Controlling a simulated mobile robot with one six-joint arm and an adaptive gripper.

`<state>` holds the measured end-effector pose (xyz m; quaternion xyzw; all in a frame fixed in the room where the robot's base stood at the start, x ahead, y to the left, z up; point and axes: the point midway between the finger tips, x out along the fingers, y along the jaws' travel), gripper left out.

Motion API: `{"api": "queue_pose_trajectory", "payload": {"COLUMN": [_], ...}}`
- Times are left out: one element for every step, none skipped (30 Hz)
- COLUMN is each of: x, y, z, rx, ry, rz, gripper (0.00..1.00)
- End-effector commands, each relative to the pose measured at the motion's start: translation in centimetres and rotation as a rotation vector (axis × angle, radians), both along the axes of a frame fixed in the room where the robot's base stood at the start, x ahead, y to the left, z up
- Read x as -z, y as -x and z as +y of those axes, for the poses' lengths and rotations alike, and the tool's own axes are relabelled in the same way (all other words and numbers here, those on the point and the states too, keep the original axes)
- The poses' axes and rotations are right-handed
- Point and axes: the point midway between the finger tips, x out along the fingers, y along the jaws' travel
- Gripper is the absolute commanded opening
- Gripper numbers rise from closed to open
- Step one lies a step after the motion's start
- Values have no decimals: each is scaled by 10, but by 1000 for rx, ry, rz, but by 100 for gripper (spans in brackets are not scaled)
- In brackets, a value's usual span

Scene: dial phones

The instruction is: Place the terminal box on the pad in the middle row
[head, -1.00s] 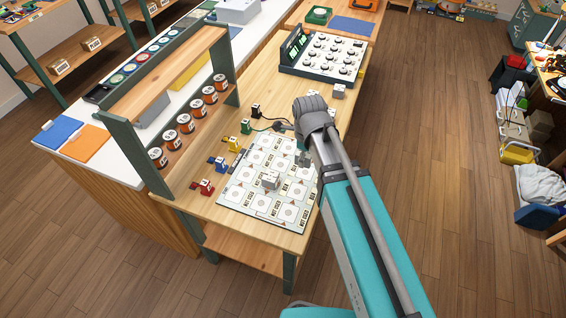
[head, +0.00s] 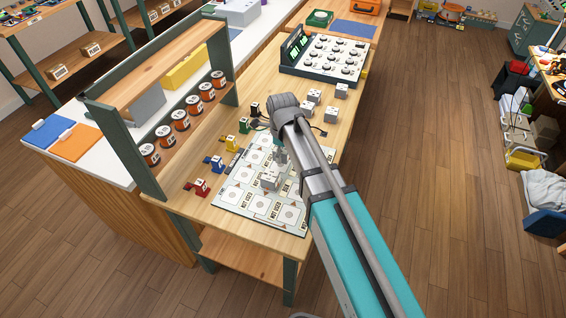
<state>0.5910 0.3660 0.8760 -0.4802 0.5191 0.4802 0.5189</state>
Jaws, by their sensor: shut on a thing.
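The board with printed pads (head: 233,196) lies on the wooden bench, its pads set out in rows. Some pads are covered by my arm. My gripper (head: 281,157) points down over the back part of the board, shut. The terminal box in its grip is small and mostly hidden, so its height above the board is hard to tell.
Several white boxes (head: 331,114) stand on the bench behind my arm, near a panel of dials (head: 325,55). Red, blue, yellow, green and black connectors (head: 201,187) line the board's left side.

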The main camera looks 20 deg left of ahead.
Motion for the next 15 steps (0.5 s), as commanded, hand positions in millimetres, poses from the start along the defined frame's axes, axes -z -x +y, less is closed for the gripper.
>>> {"api": "queue_pose_trajectory", "payload": {"x": [0,0,0,0,0,0,0,0,0,0,1,2,4,5,8], "y": [0,0,0,0,0,0,0,0,0,0,-1,-1,-2,-2,-3], "z": [0,0,0,0,0,0,0,0,0,0,0,1,2,3,4], "rx": [0,0,0,0,0,0,0,0,1,0,0,0,0,0,0], "ry": [0,0,0,0,0,0,0,0,0,0,0,0,0,0,0], "rz": [0,0,0,0,0,0,0,0,0,0,0,0,0,0,0], "gripper": [20,20,20,20,20,20,20,20,20,20,20,20,20,20,20]}}
